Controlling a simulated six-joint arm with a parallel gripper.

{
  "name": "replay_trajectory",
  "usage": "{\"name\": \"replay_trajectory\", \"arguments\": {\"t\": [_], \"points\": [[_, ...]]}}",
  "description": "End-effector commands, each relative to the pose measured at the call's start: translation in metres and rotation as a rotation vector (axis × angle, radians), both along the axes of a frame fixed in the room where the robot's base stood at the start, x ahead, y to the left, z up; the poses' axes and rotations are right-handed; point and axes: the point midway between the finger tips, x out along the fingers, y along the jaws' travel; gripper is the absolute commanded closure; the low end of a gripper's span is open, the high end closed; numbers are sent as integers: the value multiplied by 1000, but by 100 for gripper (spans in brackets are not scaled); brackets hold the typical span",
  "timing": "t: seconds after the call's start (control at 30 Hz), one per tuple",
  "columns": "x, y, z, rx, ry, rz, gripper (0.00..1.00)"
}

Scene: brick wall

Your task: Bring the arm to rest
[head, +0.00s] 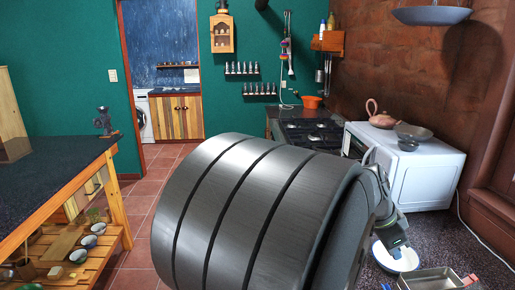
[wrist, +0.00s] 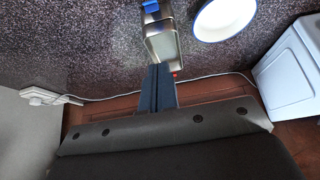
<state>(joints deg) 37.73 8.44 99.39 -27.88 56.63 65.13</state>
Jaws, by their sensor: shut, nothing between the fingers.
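My gripper (wrist: 159,72) shows in the wrist view as two dark blue fingers pressed together, shut and empty. Its tips lie in the picture just below a metal tin (wrist: 163,45); I cannot tell the height between them. In the head view my large dark arm link covers the middle, and the wrist end shows at the right above the counter. The fingers are not clear there.
A white blue-rimmed bowl (head: 397,259) and the metal tin (head: 432,278) stand on the speckled counter (wrist: 75,45). A white microwave (head: 437,178) bears a pink teapot (head: 381,118). A cable (wrist: 215,76) runs along the wall. A wooden-legged table (head: 45,175) stands left.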

Motion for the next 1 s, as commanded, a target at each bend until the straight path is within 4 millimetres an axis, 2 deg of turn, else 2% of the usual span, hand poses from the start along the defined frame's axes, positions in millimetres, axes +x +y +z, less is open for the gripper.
{"name": "replay_trajectory", "arguments": {"t": [0.37,0.47,1.0], "points": [[-1,-40,-62,3,4,-2,100],[-1,-43,-81,4,5,-1,100],[-5,-54,-85,339,22,-30,100]]}}
